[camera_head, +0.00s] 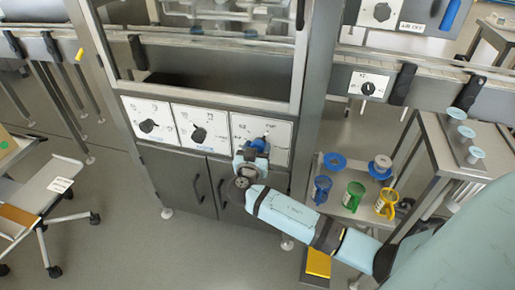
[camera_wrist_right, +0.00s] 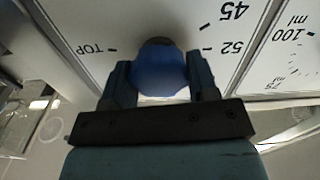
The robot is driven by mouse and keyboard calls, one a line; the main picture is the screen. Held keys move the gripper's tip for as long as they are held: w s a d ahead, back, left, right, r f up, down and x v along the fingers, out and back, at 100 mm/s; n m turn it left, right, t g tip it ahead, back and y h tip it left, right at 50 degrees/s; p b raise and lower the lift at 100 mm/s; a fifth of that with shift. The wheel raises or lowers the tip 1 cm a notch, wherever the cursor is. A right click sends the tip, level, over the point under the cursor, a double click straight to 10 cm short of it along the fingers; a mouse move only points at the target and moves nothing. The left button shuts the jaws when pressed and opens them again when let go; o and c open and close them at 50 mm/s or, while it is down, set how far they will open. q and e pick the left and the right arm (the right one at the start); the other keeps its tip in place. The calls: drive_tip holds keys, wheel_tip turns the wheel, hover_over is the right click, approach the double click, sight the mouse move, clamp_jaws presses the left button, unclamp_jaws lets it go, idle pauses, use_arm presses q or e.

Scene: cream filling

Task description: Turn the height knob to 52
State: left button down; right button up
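The height dial is a white panel (camera_head: 279,131), the rightmost of three on the machine's front. In the right wrist view its face (camera_wrist_right: 185,20) shows the marks 45, 52 and TOP. Its knob shows as a rounded blue shape (camera_wrist_right: 160,72), dark at the top. My right gripper (camera_head: 255,150) is at this panel and hides much of it. In the right wrist view the gripper's two fingers (camera_wrist_right: 161,80) lie on both sides of the knob, seemingly touching it. The knob's pointer is hidden, so its setting cannot be read. My left gripper is not in view.
Two more dial panels with black knobs (camera_head: 148,126) (camera_head: 198,134) are to the left. Cabinet doors with handles are below. A side table at right holds blue, green and yellow cups (camera_head: 354,196). A conveyor runs behind.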

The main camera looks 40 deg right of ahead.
drive_tip(key=shift+c, duration=1.4)
